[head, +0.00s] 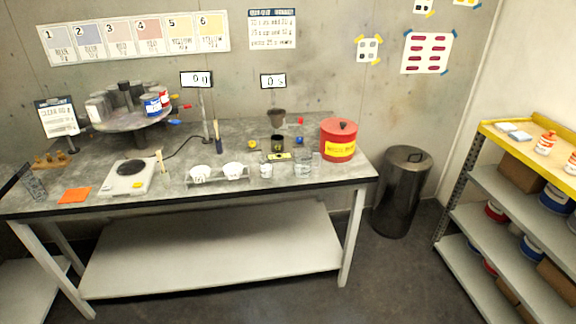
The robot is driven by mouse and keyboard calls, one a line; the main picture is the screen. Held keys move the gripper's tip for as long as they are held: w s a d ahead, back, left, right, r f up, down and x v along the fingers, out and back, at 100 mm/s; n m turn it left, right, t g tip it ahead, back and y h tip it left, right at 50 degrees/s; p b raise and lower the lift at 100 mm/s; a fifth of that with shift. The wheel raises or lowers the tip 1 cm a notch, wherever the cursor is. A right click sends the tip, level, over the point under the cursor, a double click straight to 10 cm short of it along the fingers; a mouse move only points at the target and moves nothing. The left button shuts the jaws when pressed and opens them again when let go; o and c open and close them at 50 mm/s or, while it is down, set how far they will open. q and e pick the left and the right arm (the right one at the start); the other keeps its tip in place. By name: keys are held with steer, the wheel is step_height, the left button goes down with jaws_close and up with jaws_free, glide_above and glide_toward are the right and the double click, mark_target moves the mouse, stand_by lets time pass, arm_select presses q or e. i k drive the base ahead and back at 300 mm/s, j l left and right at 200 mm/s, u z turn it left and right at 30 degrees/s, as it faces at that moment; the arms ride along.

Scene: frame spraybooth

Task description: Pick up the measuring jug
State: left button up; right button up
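A clear, see-through vessel that looks like the measuring jug (303,169) stands upright near the front edge of the grey workbench (330,176), left of the red can. It is small here, so I cannot make out a handle or markings. A smaller whitish cup (266,171) stands to its left, and another clear piece (316,160) is close on its right. Neither of my grippers shows in the head view, and nothing is seen touching the jug.
A red lidded can (339,140) with a yellow label stands right of the jug. Two white bowls (233,171) sit on a rack to the left, beyond them a scale (129,177). A dark bin (403,190) stands right of the bench; a shelf unit (510,205) is farther right.

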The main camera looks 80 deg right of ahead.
mark_target(308, 163)
steer(key=z, duration=3.05)
steer(key=i+u, duration=0.45)
steer(key=i, duration=0.35)
